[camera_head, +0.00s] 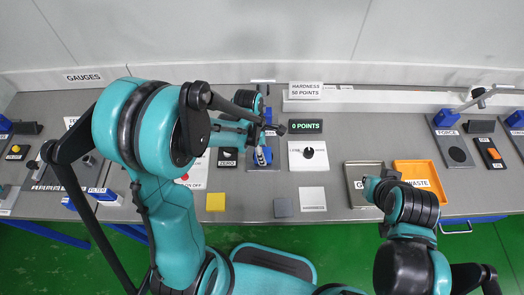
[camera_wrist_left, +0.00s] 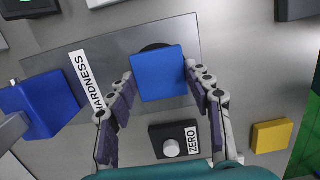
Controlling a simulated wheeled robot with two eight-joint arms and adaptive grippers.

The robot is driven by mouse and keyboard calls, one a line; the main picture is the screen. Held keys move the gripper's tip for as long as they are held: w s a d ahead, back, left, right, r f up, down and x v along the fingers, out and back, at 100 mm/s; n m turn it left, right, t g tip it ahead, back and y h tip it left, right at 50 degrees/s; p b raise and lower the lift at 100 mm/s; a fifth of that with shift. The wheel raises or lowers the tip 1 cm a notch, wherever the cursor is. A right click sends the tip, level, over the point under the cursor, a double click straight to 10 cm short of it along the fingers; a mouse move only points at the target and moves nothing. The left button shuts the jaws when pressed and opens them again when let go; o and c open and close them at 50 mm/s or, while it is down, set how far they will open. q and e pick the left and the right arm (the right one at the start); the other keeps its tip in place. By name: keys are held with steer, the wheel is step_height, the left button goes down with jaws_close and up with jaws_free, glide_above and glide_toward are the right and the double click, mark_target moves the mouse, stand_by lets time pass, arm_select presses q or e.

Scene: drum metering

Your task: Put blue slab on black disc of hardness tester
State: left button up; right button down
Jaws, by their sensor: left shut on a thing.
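The blue slab (camera_wrist_left: 159,73) is gripped between the two fingers of my left gripper (camera_wrist_left: 159,82) in the left wrist view. It also shows in the head view (camera_head: 263,156), partly hidden by my left gripper (camera_head: 262,148). The black disc (camera_wrist_left: 154,46) of the hardness tester peeks out behind the slab's edge; the slab covers most of it. I cannot tell whether the slab touches the disc. The tester's grey base plate (camera_wrist_left: 100,50) carries a HARDNESS label, and its blue column (camera_wrist_left: 38,105) stands at the far end. My right gripper (camera_head: 373,186) is near a tray, its fingers unclear.
A ZERO button box (camera_wrist_left: 173,139) stands beside the plate. A yellow block (camera_head: 215,202) and a grey block (camera_head: 283,207) lie near the table's front edge. A grey tray (camera_head: 352,171) and an orange WASTE tray (camera_head: 436,171) are to the right. The display (camera_head: 305,126) reads 0 POINTS.

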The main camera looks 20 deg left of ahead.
arm_select(q)
steer(key=shift+f, duration=0.15)
steer(key=o, duration=1.3)
steer(key=shift+r, duration=0.2)
step_height(320, 180, up, 11)
steer(key=a+p, duration=0.2)
steer(key=p, duration=0.2)
steer(key=s+r+m+t, duration=0.2)
steer(key=s+m, duration=0.1)
steer(key=m, duration=0.4)
steer(key=s+a+r+m+t+y, duration=0.1)
steer(key=s+r+m+t, duration=0.1)
steer(key=m, duration=0.5)
steer(key=s+a+r+m+t, duration=0.1)
steer(key=s+r+m+t, duration=0.1)
steer(key=s+r+m, duration=0.2)
steer(key=shift+s+a+r+m+t+y, duration=0.1)
steer(key=shift+s+m+t, duration=0.1)
steer(key=shift+m, duration=0.35)
steer(key=shift+s+r+m+t+y, duration=0.1)
steer(key=shift+s+m, duration=0.1)
steer(key=shift+m, duration=0.3)
steer(key=shift+s+a+r+m+t+y, duration=0.1)
steer(key=shift+s+m, duration=0.1)
steer(key=shift+m, duration=0.35)
